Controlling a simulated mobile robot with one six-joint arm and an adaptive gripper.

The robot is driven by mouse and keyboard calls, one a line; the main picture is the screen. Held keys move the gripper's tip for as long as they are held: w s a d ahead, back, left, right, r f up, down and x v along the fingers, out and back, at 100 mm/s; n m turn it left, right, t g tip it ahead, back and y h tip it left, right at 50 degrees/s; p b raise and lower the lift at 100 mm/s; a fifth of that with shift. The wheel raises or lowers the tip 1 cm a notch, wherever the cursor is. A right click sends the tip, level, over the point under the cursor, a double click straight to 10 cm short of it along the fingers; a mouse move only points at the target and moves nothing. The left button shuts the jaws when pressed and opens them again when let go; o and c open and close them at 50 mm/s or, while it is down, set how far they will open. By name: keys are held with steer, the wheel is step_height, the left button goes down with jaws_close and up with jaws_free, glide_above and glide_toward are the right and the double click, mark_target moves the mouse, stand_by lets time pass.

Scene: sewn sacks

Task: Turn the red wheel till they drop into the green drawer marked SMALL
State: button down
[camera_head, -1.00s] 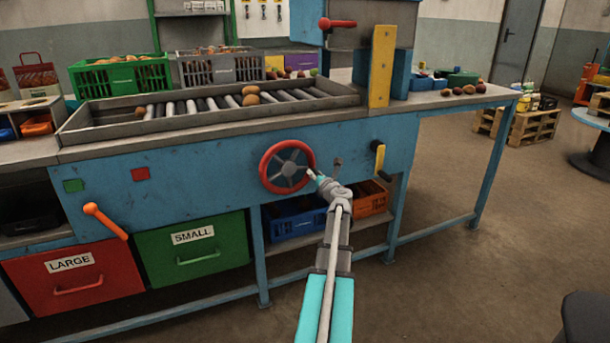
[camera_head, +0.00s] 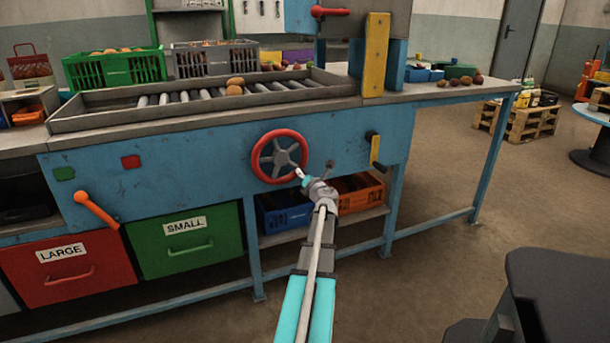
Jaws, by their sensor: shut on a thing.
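The red wheel (camera_head: 257,163) with grey spokes is on the blue front panel of the sorting bench. My gripper (camera_head: 301,175) is shut on the wheel's rim at its lower right; the fingers are small, and their exact hold is hard to see. The green drawer (camera_head: 188,251) marked SMALL is below left of the wheel and looks shut. Two brown potato-like items (camera_head: 235,85) lie on the grey rollers (camera_head: 195,97) in the tray above the wheel.
A red drawer (camera_head: 66,279) marked LARGE is left of the green one. An orange lever (camera_head: 97,209) sticks out above them, and a yellow-handled lever (camera_head: 375,150) is right of the wheel. Blue (camera_head: 286,215) and orange (camera_head: 360,199) crates stand below.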

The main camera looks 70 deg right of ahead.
steer(key=shift+w+a+f, duration=0.1)
steer(key=shift+w+f, duration=0.05)
steer(key=shift+w, duration=0.15)
steer(key=shift+c, duration=2)
jaws_free()
steer(key=shift+s, duration=0.1)
steer(key=shift+s+a, duration=0.1)
steer(key=v, duration=1.1)
steer(key=shift+s+a, duration=0.25)
steer(key=shift+s, duration=0.05)
